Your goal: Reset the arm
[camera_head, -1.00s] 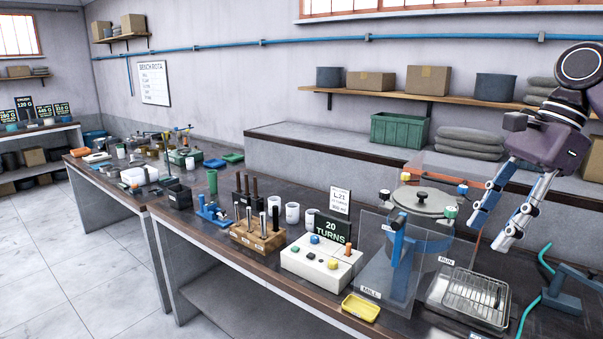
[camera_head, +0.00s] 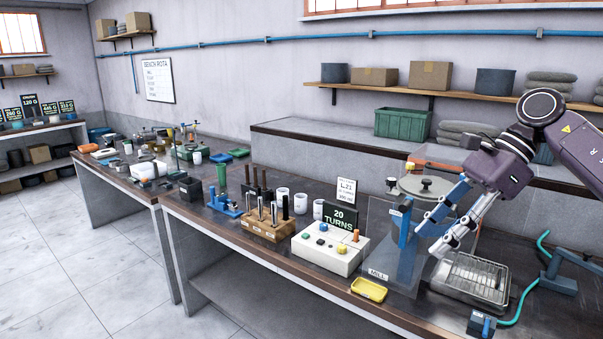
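My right gripper (camera_head: 430,242) comes in from the right on its dark purple arm. Its two blue-and-grey fingers stand apart with nothing seen between them. It hangs above the bench, over the left end of the wire-rack tray (camera_head: 489,270) and just right of the mill (camera_head: 404,231) with its clear guard. Whether the fingers touch the guard cannot be told. My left gripper is not in the view.
The control box (camera_head: 330,249) with coloured knobs and a "20 TURNS" sign (camera_head: 342,217) stands left of the mill. A yellow tray (camera_head: 369,289) lies at the bench's front edge. A wooden tool block (camera_head: 268,225) and white cups are further left. A teal hose (camera_head: 522,298) runs at right.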

